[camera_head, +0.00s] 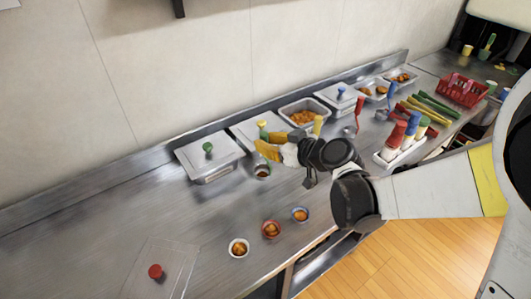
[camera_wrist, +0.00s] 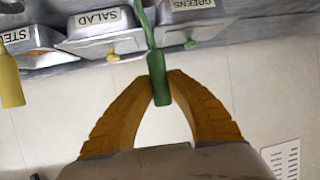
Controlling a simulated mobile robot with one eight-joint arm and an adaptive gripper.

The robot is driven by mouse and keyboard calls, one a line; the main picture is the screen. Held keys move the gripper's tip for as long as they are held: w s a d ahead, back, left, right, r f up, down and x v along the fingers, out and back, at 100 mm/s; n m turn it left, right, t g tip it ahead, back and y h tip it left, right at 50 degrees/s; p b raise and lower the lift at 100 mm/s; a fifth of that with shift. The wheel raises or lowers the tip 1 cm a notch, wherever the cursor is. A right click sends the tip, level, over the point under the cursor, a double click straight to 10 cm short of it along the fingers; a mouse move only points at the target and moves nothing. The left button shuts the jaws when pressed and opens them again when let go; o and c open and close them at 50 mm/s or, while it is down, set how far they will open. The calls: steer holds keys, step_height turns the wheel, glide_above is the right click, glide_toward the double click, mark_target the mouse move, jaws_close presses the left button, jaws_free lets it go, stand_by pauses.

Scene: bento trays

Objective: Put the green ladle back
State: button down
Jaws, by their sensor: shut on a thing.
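The green ladle's handle (camera_wrist: 158,80) stands between my two yellow fingers in the wrist view. My gripper (camera_wrist: 160,82) is shut on it near the handle's end. The thin green shaft runs away towards the counter. In the head view my gripper (camera_head: 267,149) is over the counter, in front of the closed containers. A small grey cup (camera_head: 262,170) just below the fingers looks like the ladle's bowl. The fingers mostly hide the handle there. The GREENS container (camera_wrist: 194,8) and the SALAD container (camera_wrist: 98,22) show beyond the ladle in the wrist view.
A green-knobbed lid (camera_head: 208,152) lies left of my gripper. A yellow ladle handle (camera_head: 317,125) stands close on the right. White (camera_head: 239,253), red (camera_head: 271,235) and blue (camera_head: 300,219) bowls stand near the front edge. A bottle rack (camera_head: 400,156) is farther right. The left counter is largely clear.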

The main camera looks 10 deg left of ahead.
steer(key=shift+f+b, duration=0.6)
steer(key=shift+f, duration=1.1)
steer(key=c, duration=1.4)
jaws_free()
